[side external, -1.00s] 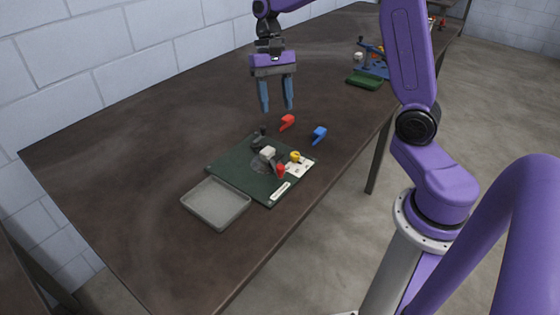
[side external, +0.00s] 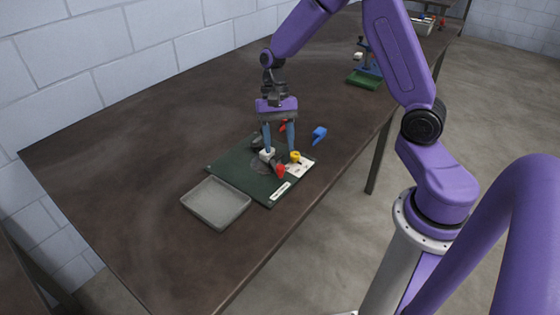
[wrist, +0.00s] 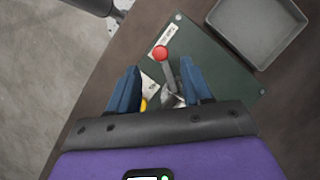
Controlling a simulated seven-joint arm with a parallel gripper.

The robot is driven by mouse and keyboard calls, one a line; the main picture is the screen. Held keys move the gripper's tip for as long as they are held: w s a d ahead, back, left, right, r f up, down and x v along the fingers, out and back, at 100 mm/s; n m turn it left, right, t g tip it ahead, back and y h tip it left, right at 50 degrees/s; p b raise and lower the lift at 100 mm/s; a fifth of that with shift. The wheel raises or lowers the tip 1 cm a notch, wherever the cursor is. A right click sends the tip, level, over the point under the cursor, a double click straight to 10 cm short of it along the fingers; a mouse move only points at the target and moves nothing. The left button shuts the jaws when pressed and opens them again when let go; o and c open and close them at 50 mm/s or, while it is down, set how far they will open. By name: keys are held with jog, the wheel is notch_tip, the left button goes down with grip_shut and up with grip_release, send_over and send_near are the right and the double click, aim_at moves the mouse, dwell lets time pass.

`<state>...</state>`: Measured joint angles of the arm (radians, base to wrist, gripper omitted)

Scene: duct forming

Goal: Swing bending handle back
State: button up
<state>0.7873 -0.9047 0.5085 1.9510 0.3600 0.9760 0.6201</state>
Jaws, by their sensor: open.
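The bending handle has a red knob (side external: 280,170) and stands on the dark green base board (side external: 232,172). In the wrist view the red knob (wrist: 161,53) tops a grey lever that runs back between my fingers. My gripper (side external: 281,153) is open and low over the board, its blue fingers on either side of the forming block (side external: 267,154). In the wrist view my fingertips (wrist: 160,75) lie to both sides of the grey lever. I cannot tell whether they touch it. My gripper hides part of the lever's pivot.
A grey tray (side external: 216,204) sits at the board's left front. A yellow knob (side external: 295,157) is on the board's right side. A blue piece (side external: 319,134) and a partly hidden red piece (side external: 283,127) lie behind. A blue and green fixture (side external: 366,75) stands farther back.

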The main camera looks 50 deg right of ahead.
aim_at(280, 166)
jog(key=x, duration=0.5)
jog(key=shift+a+f, duration=0.1)
jog(key=shift+f, duration=0.25)
grip_shut()
